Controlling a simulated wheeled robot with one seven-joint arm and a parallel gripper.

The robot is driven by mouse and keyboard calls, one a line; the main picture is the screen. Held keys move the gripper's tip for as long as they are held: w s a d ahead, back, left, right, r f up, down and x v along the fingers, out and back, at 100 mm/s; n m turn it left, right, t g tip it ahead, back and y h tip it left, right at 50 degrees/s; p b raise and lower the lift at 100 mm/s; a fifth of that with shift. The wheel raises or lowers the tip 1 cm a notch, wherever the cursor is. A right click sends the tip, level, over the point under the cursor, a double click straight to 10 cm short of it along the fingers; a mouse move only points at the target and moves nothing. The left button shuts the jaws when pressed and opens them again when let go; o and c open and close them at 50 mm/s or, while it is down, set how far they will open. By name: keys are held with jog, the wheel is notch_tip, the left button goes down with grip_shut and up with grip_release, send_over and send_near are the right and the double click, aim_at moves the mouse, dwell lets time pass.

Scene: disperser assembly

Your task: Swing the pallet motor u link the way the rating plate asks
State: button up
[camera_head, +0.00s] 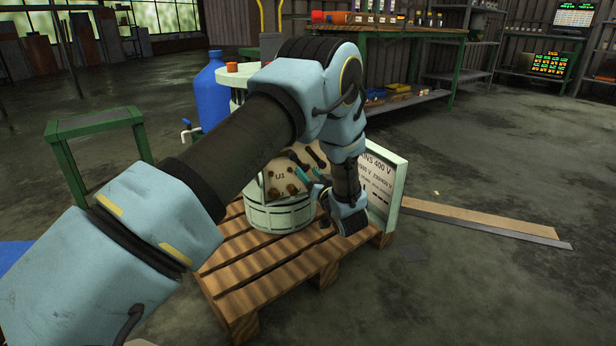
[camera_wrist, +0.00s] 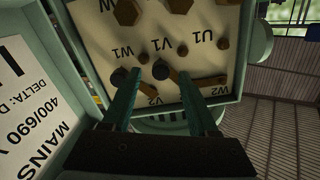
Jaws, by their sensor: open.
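The pallet motor (camera_head: 278,216) is a pale green drum with a cream terminal board (camera_wrist: 190,55) on top, lettered U1, V1, W1, V2 and W2. The wrist view shows the lettering upside down. Brass studs stand on the board. Brass link bars (camera_wrist: 208,80) and dark round knobs (camera_wrist: 120,77) lie near the V2 and W2 marks. I cannot tell which link is the U link. The rating plate (camera_head: 382,182) reads "MAINS 400 V"; the wrist view adds "DELTA" and "400/690 V".
The motor and plate stand on a wooden pallet (camera_head: 262,275). A blue drum (camera_head: 212,92) and a green frame (camera_head: 95,125) stand behind to the left. A green workbench (camera_head: 395,32) is behind. Planks (camera_head: 480,218) lie on the floor at right.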

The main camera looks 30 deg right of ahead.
jog(key=shift+w, duration=0.65)
grip_shut()
dwell(1.0)
